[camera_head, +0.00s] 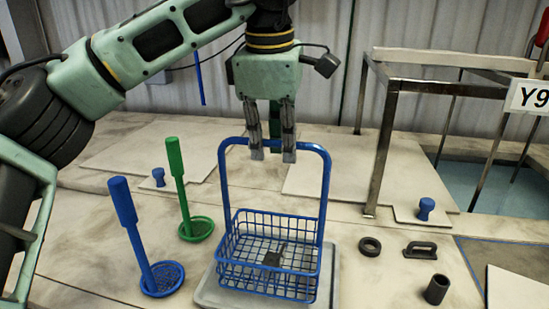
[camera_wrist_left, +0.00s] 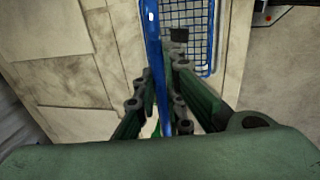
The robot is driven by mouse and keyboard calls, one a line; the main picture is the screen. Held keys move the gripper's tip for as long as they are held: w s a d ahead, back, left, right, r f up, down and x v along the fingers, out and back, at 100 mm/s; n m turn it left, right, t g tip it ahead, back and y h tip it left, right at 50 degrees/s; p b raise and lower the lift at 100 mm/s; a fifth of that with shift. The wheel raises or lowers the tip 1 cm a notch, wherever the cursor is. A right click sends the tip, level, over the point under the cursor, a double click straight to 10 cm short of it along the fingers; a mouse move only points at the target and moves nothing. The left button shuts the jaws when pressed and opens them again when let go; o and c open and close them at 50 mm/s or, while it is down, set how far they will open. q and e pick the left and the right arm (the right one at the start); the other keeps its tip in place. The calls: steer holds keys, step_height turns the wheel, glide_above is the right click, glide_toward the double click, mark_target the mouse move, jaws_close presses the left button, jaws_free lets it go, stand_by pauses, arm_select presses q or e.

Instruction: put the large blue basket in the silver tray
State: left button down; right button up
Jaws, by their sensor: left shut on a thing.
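The large blue basket (camera_head: 240,250) is a wire-mesh box with a tall hoop handle. It hangs or stands upright over the silver tray (camera_head: 208,298), whose rim shows at its left and right; I cannot tell whether its bottom touches the tray. A small dark block (camera_head: 272,259) shows in the basket. My left gripper (camera_head: 273,153) points down and is shut on the top bar of the handle. In the left wrist view the handle runs between the fingers (camera_wrist_left: 165,100), and the basket mesh (camera_wrist_left: 190,25) lies beyond. My right gripper is not in view.
Left stand a blue dipper (camera_head: 137,238) and a green dipper (camera_head: 180,185). To the right lie a black ring (camera_head: 370,246), a dark handle (camera_head: 420,249) and a dark cylinder (camera_head: 436,289). A metal frame (camera_head: 383,145) stands behind, near an open water tank (camera_head: 490,185) and lids with blue knobs (camera_head: 426,207).

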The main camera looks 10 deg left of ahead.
arm_select(q)
steer(key=shift+f+p, duration=0.3)
steer(key=shift+f, duration=1.25)
steer(key=shift+d, duration=0.1)
steer(key=c, duration=1.8)
jaws_free()
steer(key=shift+f, duration=0.1)
steer(key=shift+c, duration=0.2)
steer(key=shift+s, duration=0.1)
step_height(320, 180, up, 12)
steer(key=s, duration=0.2)
steer(key=shift+s, duration=0.15)
